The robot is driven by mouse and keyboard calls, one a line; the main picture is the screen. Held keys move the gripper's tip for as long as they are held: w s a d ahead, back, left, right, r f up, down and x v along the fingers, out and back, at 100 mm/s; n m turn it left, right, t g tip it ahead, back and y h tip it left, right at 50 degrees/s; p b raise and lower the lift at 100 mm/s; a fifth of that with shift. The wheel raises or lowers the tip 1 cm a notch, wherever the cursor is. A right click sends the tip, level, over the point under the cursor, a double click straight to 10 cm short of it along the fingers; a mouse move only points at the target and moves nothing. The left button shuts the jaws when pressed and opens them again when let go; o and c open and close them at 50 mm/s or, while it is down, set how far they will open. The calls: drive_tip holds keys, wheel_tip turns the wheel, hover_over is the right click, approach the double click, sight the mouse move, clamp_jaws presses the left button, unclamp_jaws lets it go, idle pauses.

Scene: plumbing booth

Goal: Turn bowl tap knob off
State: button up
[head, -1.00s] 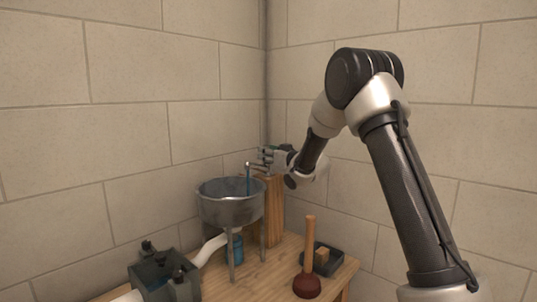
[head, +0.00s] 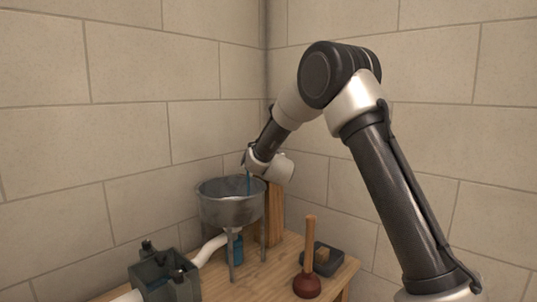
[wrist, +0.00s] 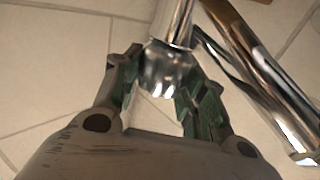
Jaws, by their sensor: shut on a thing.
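The tap knob (wrist: 168,70) is a rounded chrome piece between my fingers in the wrist view. A chrome stem runs up from it. My gripper (wrist: 160,78) is shut on the knob, with a green-padded finger on each side. A chrome tap pipe (wrist: 262,80) slants past on the right. In the head view, my gripper (head: 249,158) is above the back right rim of the grey metal bowl (head: 228,207). A thin blue water stream (head: 249,185) falls into the bowl. My wrist hides the knob and most of the tap there.
A wooden post (head: 275,215) stands behind the bowl on the wooden bench (head: 265,278). A plunger (head: 308,285) and a dark tray (head: 334,261) are at the right. A dark box-like fitting (head: 165,278) and a white pipe (head: 210,249) are at the left. Tiled walls meet closely behind.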

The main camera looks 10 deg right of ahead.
drive_tip(key=shift+m+h, duration=0.6)
drive_tip(key=shift+h, duration=0.6)
drive_tip(key=o, duration=1)
drive_tip(key=shift+o, duration=0.2)
drive_tip(key=v, duration=1.2)
drive_tip(key=shift+r, duration=0.3)
drive_tip(key=shift+a, duration=0.1)
